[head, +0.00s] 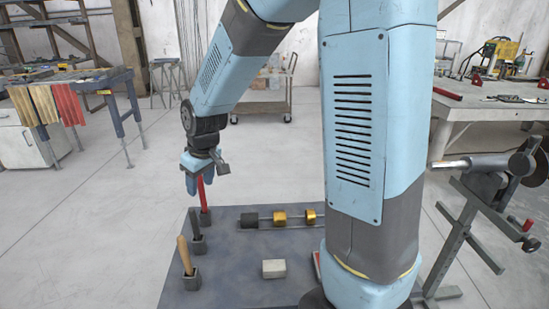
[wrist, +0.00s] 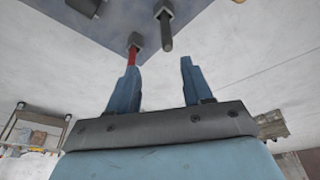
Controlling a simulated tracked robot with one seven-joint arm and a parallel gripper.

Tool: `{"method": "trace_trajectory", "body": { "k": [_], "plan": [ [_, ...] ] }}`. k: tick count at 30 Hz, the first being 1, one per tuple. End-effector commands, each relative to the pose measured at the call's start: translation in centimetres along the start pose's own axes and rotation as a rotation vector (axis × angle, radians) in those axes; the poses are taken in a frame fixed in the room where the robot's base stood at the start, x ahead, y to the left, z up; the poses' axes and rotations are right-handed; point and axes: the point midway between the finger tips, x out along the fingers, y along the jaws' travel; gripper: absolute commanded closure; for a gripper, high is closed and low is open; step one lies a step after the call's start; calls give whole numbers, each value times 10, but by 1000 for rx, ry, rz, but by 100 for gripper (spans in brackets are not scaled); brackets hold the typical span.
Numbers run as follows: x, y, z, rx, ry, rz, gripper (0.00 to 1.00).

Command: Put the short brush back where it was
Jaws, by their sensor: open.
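My gripper (head: 203,186) is open and points down over the far left corner of the grey board (head: 235,290). In the wrist view its two fingers (wrist: 158,65) stand apart with nothing between them. A red handle (head: 205,212) stands upright in a small dark holder, right below the gripper; in the wrist view it (wrist: 132,56) lies in line with the left fingertip, and I cannot tell if they touch. A dark handle (head: 195,222) and a wooden handle (head: 184,254) stand in holders nearer to me. I cannot tell which handle is the short brush's.
A black block (head: 249,221) and two gold blocks (head: 280,219) sit along a thin rod at the board's far side. A pale grey block (head: 273,268) lies mid-board. A metal stand (head: 465,215) is at the right. The floor left of the board is clear.

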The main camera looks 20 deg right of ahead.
Motion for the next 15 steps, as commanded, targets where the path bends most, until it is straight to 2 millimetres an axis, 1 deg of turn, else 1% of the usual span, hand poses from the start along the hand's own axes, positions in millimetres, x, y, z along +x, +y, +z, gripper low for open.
{"method": "trace_trajectory", "body": {
  "k": [1, 6, 11, 15],
  "plan": [
    [-16, 5, 5, 21, 14, 16, 50],
    [-66, 17, 33, 103, 40, 63, 50],
    [-109, 24, 63, 188, 68, 101, 50],
    [-143, 26, 93, 264, 94, 130, 50]
  ]
}}
